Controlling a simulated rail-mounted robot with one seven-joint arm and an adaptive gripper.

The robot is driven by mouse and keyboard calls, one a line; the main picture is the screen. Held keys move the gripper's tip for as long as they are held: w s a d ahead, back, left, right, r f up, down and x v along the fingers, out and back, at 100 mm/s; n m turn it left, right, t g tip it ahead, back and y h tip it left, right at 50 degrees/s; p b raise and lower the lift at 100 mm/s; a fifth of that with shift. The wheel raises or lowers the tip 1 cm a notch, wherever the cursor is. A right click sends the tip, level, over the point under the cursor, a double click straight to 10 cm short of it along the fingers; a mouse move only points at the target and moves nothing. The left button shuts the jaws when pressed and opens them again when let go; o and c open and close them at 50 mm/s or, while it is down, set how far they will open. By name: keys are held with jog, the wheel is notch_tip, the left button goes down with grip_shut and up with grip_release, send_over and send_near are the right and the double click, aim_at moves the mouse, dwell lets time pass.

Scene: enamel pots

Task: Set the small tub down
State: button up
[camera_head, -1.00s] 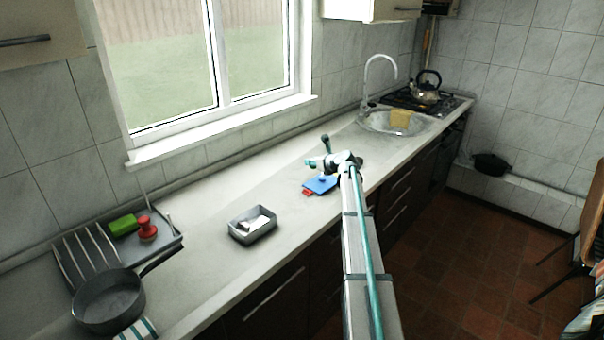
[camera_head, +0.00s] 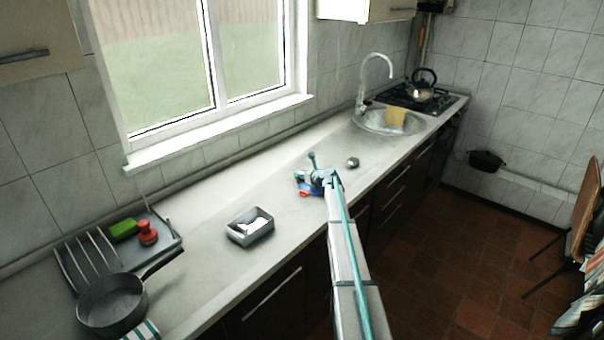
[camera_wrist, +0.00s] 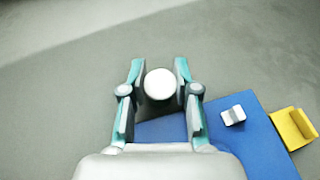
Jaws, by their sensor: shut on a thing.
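My gripper (camera_head: 312,181) is over the middle of the counter, beside a blue flat thing. In the wrist view, a small round whitish thing, which looks like the small tub (camera_wrist: 160,84), sits between the two teal fingertips of my gripper (camera_wrist: 159,76), which is shut on it. The blue flat thing (camera_wrist: 262,142) lies below and to the right of the fingers, with a small white piece (camera_wrist: 233,115) on it. In the head view my gripper hides the tub, and its height above the counter cannot be told.
A yellow piece (camera_wrist: 293,127) is at the blue thing's edge in the wrist view. A small grey round thing (camera_head: 352,162) stands right of my gripper. A grey tray (camera_head: 248,237) with white contents and a pan (camera_head: 112,305) are to the left. The counter behind my gripper is clear.

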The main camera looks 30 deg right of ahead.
jog(key=shift+f, duration=0.15)
jog(key=o, duration=1)
jog(key=shift+o, duration=0.2)
jog(key=shift+r, duration=0.2)
jog(key=b+v, duration=0.1)
jog(key=v, duration=0.4)
jog(key=b+v, duration=0.2)
jog(key=v, duration=0.3)
jog(key=shift+s+f, duration=0.1)
jog(key=shift+s, duration=0.35)
jog(key=shift+o, duration=0.6)
jog(key=shift+s+d+r, duration=0.15)
jog(key=shift+s+r, duration=0.15)
jog(key=shift+s, duration=0.25)
